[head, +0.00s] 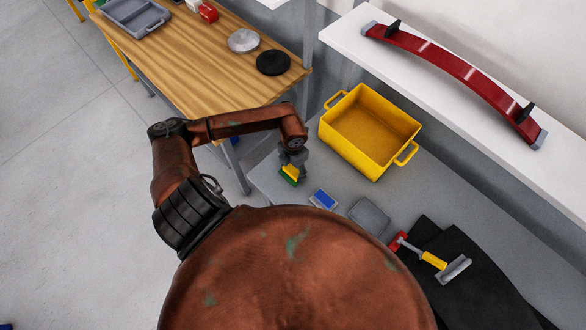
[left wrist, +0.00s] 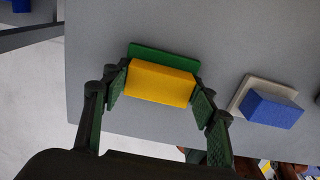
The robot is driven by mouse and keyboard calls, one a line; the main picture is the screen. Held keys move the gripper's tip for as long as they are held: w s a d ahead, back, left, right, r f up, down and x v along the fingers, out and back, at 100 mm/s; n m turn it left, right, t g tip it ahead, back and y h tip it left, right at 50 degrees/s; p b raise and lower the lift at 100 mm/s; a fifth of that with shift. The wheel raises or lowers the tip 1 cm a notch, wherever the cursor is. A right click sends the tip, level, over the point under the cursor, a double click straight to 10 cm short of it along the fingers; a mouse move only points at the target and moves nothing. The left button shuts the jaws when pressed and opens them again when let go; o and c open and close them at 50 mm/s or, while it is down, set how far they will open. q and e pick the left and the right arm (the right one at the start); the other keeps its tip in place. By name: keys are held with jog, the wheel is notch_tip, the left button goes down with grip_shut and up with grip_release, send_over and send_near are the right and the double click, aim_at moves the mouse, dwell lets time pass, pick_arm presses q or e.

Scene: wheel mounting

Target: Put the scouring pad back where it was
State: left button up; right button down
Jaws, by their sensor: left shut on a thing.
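The scouring pad (head: 290,174), a yellow block with a green layer, is at the left end of the grey surface (head: 262,186). In the left wrist view the pad (left wrist: 160,82) sits between the two fingers, which press on its short sides. My left gripper (head: 292,163) is shut on it, pointing down. I cannot tell whether the pad touches the surface or hangs just above it. My right gripper is not in view.
A blue block on a pale base (head: 323,199) lies close to the pad's right. A grey flat pad (head: 369,217), a yellow-handled tool (head: 434,260) on a black mat (head: 470,290) and a yellow crate (head: 343,148) are further right. A wooden table (head: 200,70) stands behind.

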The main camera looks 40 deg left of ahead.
aim_at(293, 169)
pick_arm(q)
jog(key=o, duration=1)
jog(key=shift+r, duration=0.1)
jog(key=shift+r, duration=0.3)
notch_tip(293, 169, up, 12)
jog(key=shift+f, duration=0.25)
jog(key=shift+s+f, duration=0.1)
